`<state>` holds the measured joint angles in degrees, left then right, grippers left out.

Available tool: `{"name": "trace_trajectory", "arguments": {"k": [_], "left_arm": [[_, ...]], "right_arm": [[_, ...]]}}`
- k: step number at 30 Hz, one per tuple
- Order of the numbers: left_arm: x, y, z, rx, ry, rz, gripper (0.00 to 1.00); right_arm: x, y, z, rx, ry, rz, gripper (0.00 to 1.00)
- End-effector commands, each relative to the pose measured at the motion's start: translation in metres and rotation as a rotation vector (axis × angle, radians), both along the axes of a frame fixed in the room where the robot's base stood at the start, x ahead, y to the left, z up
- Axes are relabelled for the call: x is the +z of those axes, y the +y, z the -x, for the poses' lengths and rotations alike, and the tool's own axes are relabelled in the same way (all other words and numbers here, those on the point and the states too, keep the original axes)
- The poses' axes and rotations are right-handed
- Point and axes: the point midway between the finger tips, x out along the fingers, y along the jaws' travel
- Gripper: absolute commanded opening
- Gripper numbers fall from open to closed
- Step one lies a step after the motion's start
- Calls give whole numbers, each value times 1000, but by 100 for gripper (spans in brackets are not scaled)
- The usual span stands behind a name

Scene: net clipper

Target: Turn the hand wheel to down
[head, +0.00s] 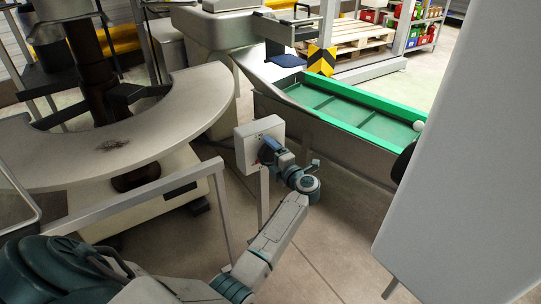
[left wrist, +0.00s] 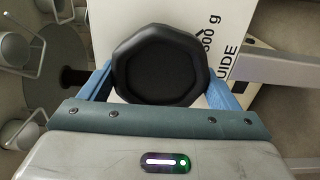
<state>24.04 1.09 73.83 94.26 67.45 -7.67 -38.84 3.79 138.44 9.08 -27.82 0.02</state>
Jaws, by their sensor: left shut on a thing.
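The hand wheel (left wrist: 160,63) is a black, many-sided knob in the left wrist view. It sits in front of a white panel with printed text, of which "UIDE" and "00 g" can be read. My left gripper (left wrist: 160,88) has one blue finger on each side of the wheel and is shut on it. In the head view, my left gripper (head: 268,151) is at the face of the pale box (head: 258,140) on a post, and the wheel is hidden behind it. My right gripper is not in view.
A curved pale table (head: 190,105) stands at the left, with a metal rail (head: 130,208) in front of it. A green conveyor trough (head: 345,110) runs behind and right of the box. A large pale panel (head: 465,150) fills the right side. Bare floor lies below the box.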

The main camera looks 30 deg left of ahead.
Motion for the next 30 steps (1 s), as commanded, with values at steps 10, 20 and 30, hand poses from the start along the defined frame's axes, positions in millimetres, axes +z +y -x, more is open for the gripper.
{"name": "trace_trajectory", "arguments": {"k": [10,20,30], "left_arm": [[-1,-1,0,0,0,2,100],[-2,-39,15,-3,1,7,100],[-2,-92,38,-1,1,5,100]], "right_arm": [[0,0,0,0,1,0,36],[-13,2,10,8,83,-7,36],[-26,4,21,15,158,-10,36]]}}
